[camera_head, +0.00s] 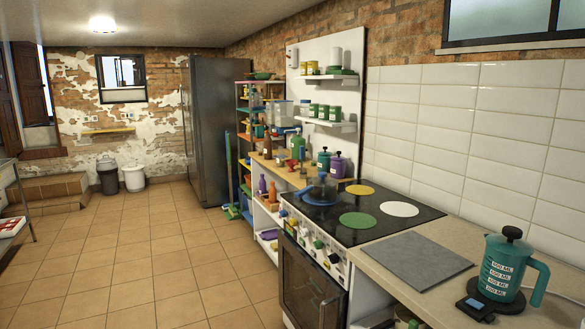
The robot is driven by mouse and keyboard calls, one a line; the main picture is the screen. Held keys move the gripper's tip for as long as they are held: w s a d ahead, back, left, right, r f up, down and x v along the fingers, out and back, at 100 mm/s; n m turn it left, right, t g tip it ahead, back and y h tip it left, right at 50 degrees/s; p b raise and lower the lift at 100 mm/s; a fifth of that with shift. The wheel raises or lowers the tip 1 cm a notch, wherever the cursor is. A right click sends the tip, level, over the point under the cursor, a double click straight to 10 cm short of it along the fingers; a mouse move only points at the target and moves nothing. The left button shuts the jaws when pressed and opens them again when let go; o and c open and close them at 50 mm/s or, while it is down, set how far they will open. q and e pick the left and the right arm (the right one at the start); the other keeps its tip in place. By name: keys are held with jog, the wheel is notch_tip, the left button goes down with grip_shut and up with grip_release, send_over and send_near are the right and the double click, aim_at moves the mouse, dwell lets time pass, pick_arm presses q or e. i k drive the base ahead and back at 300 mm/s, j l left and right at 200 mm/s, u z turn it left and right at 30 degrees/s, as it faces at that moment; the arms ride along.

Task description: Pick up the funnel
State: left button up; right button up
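I cannot make out a funnel for certain in the head view; the small items on the far counter and shelves are too small to tell apart. Neither of my grippers is in view.
A stove (318,224) with coloured discs and a pan (321,193) stands at the right. Beside it, the near counter (389,288) holds a grey board (408,260) and a teal jug (505,265). A crowded shelf rack (242,126) stands by the fridge (203,130). The tiled floor (130,250) is clear.

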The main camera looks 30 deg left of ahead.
aim_at(293, 167)
jog(key=i+j+u, duration=0.95)
jog(key=i, duration=0.25)
jog(key=i+j+u, duration=0.3)
jog(key=i, duration=0.15)
jog(key=i+u, duration=0.3)
jog(key=i, duration=0.15)
jog(key=i+z, duration=0.1)
jog(key=i, duration=0.5)
jog(key=i+j+z, duration=0.1)
jog(key=i, duration=0.5)
jog(key=i+j, duration=0.25)
jog(key=i, duration=0.35)
jog(key=i+l+z, duration=0.05)
